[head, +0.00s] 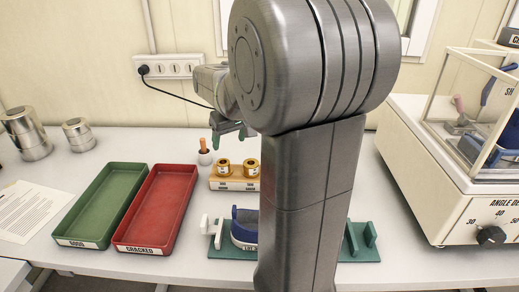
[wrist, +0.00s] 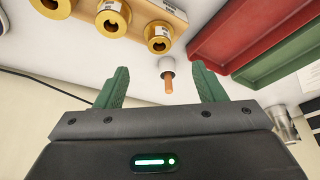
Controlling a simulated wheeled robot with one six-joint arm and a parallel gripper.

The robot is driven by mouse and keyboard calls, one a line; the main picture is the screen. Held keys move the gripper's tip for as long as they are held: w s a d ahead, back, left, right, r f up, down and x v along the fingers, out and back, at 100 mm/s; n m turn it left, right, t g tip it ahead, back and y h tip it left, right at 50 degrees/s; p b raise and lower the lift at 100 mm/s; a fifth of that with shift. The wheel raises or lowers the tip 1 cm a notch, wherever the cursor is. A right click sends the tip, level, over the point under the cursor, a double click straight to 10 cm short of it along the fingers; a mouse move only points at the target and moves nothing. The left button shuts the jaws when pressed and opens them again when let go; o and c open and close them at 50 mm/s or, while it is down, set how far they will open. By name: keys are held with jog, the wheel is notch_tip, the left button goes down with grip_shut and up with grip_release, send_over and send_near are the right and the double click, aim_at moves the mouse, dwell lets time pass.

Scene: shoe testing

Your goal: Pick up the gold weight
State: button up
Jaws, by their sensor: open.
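Gold weights stand on a wooden block (head: 233,184). In the head view two show, a left gold weight (head: 223,165) and a right gold weight (head: 251,166). In the wrist view three gold weights (wrist: 113,18) show along the top left, the leftmost cut by the frame edge; the nearest one (wrist: 158,37) is at the block's end. My gripper (wrist: 160,78) is open and empty, its green fingers apart from the weights. In the head view my gripper (head: 229,133) is above and behind the block, partly hidden by my arm.
A small cup (head: 205,158) with a wooden-handled tool (head: 203,145) stands beside the block. Green (head: 103,205) and red (head: 157,208) trays lie left. A green fixture (head: 365,240) with a blue part (head: 245,228) sits in front. A white tester (head: 450,190) stands right. Steel weights (head: 25,133) stand far left.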

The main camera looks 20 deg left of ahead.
jog(key=a, duration=0.1)
send_over(224, 161)
jog(key=s+d, duration=0.2)
jog(key=s, duration=0.1)
notch_tip(224, 161, down, 8)
jog(key=shift+a+r+p, duration=0.1)
jog(key=shift+r+p, duration=0.15)
jog(key=shift+p, duration=0.05)
jog(key=shift+p+x, duration=0.55)
jog(key=shift+x, duration=2.1)
jog(key=c, duration=1.2)
